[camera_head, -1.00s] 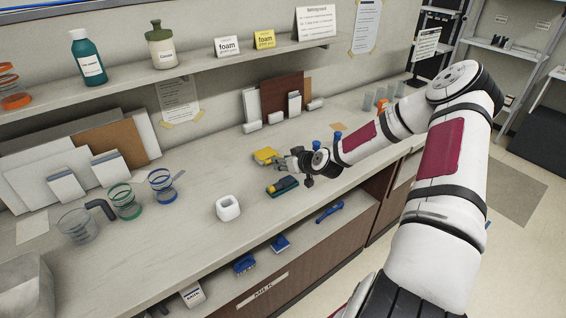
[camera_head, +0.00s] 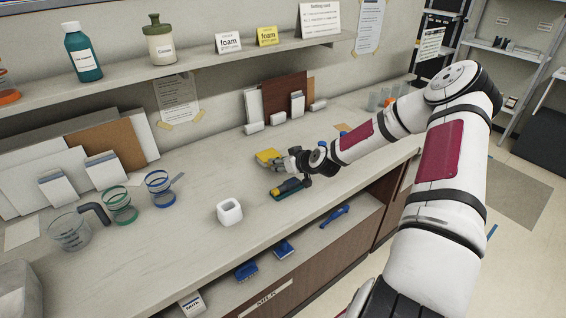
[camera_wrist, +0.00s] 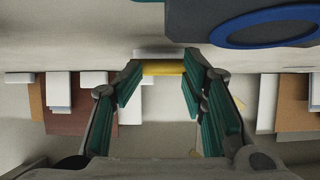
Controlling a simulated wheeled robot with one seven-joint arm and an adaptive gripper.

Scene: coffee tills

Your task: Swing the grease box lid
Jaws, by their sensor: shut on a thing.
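A flat yellow piece (camera_head: 267,156) lies at the middle of the counter, by my fingertips; it may be the grease box lid, but I cannot tell for sure. My gripper (camera_head: 280,162) reaches it from the right, low over the counter. In the wrist view, my gripper (camera_wrist: 161,75) has its green-padded fingers on either side of a yellow strip (camera_wrist: 163,68), shut on it. The fingers hide part of the yellow piece, and no hinge shows. A dark green tool with a yellow part (camera_head: 288,188) lies just in front of my gripper.
A white square cup (camera_head: 229,211) stands nearer on the counter, with a jug (camera_head: 70,232) and ringed glasses (camera_head: 120,205) at left. White blocks and boards (camera_head: 286,100) lean on the wall behind. A shelf (camera_head: 220,60) overhangs. The counter's middle-left is clear.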

